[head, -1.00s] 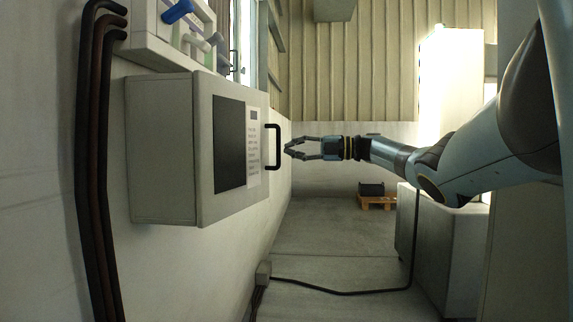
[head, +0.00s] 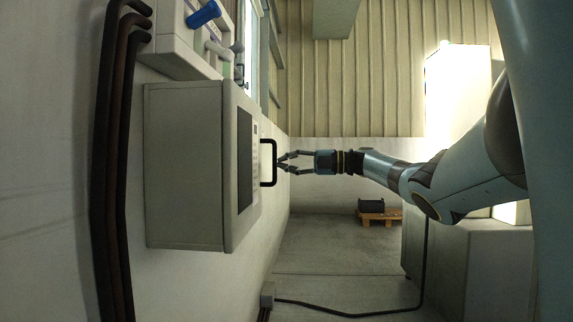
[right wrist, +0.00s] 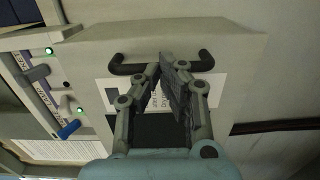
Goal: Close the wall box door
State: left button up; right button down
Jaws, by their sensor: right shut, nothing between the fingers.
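The grey wall box (head: 185,165) is fixed to the wall on the left in the head view. Its door (head: 246,205) has a dark panel, a white label and a black bar handle (head: 274,162). The door looks flush with the box, with no gap that I can see. My right gripper (head: 282,162) is at the handle, its fingertips drawn together and empty. In the right wrist view the fingertips (right wrist: 168,68) overlap the middle of the handle (right wrist: 200,65), in front of the door; contact is unclear. My left gripper is out of view.
A panel with blue and grey levers (head: 185,40) sits above the box. Dark pipes (head: 112,180) run down the wall at left. A pale cabinet (head: 450,262) stands at right, and a pallet with a dark crate (head: 372,206) lies farther back. A cable crosses the floor.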

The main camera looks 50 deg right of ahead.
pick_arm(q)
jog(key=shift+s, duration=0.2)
pick_arm(e)
jog(key=v, duration=1.2)
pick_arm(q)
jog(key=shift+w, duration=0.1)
